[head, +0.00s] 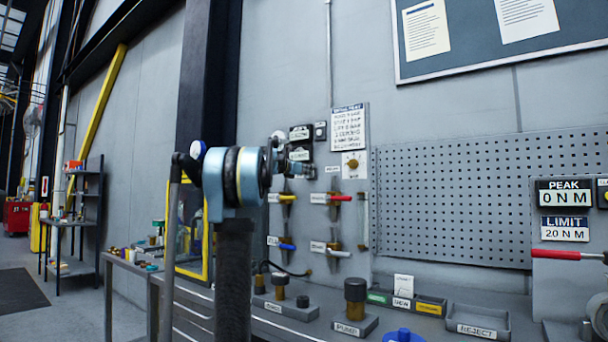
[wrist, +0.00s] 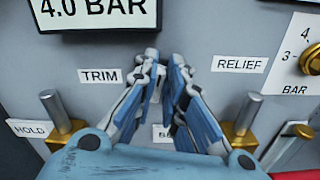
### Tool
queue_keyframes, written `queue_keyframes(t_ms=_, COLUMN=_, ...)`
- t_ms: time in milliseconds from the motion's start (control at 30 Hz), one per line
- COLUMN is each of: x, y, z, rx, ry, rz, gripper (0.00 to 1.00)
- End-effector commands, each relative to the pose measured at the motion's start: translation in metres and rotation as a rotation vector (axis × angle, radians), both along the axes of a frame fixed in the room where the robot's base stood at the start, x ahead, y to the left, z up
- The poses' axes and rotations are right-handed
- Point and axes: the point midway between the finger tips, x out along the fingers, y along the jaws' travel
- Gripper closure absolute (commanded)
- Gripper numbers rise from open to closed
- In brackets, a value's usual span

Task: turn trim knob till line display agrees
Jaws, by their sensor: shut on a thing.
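My gripper (wrist: 165,70) is shut at the wall panel in the wrist view, its fingertips close together beside the TRIM label (wrist: 100,76). The trim knob is hidden behind the fingers, which close on it. Above and left, a black-framed display (wrist: 95,10) reads 4.0 BAR; its title is cut off. In the head view, my gripper (head: 302,170) reaches the panel below two small dark displays (head: 301,133), whose digits are too small to read surely. My own arm covers part of that area.
A RELIEF label (wrist: 240,64) and a brass knob (wrist: 311,60) with a BAR scale are right of the fingers. Valves with red (head: 340,198) and blue (head: 287,246) handles sit below. A bench with a PUMP block (head: 355,325) and trays stands under the panel.

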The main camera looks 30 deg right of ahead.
Motion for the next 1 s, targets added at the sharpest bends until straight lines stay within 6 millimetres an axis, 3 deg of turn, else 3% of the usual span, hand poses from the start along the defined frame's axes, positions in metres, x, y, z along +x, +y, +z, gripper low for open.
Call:
queue_keyframes(t_ms=500, x=-0.0026, y=-0.0003, z=-0.0019, rx=0.106, ry=-0.254, rz=0.004, gripper=1.00)
queue_keyframes(t_ms=1000, x=-0.0030, y=-0.0004, z=-0.0024, rx=0.118, ry=-0.283, rz=0.004, gripper=1.00)
